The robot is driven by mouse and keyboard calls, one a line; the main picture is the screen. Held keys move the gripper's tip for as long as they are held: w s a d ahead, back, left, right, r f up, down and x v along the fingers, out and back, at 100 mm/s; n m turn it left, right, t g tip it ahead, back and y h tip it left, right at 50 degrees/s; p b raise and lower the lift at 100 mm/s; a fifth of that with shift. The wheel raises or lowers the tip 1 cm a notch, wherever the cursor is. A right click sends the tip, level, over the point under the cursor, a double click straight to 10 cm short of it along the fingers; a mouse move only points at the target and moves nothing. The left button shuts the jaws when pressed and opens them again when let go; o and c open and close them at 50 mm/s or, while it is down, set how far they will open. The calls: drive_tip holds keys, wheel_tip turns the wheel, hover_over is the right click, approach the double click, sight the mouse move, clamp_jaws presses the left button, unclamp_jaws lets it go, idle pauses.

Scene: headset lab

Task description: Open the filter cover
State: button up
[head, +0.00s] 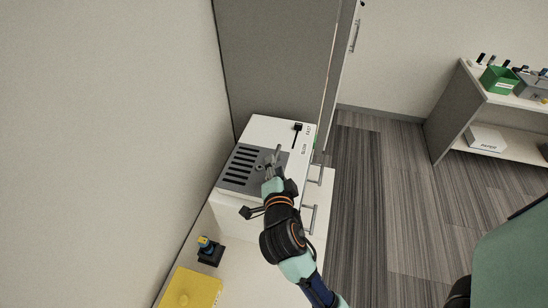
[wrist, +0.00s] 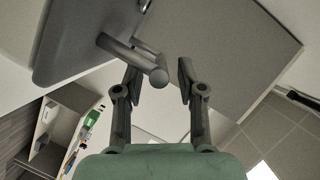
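The filter cover (head: 241,166) looks to be the dark grey slotted panel on top of a white machine (head: 268,127). It appears to lie flat, though its right part is hidden by my gripper. My gripper (head: 273,168) is at the cover's right side in the head view. In the wrist view my gripper (wrist: 158,76) is open, its two fingers apart. A grey bar-shaped handle (wrist: 135,58) reaches into the space between the fingertips. It stands out beside a grey panel with rounded corners (wrist: 80,40). I cannot tell whether a finger touches the handle.
A slider (head: 298,127) sits on the machine's top near the back right. Drawer handles (head: 310,218) stick out at the right front. A black-and-yellow device (head: 208,249) and a yellow case (head: 192,290) stand nearer. A tall grey panel (head: 275,60) rises behind; the floor at right is free.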

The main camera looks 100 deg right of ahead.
drive_tip(key=x, duration=0.3)
drive_tip(key=shift+d, duration=0.2)
clamp_jaws()
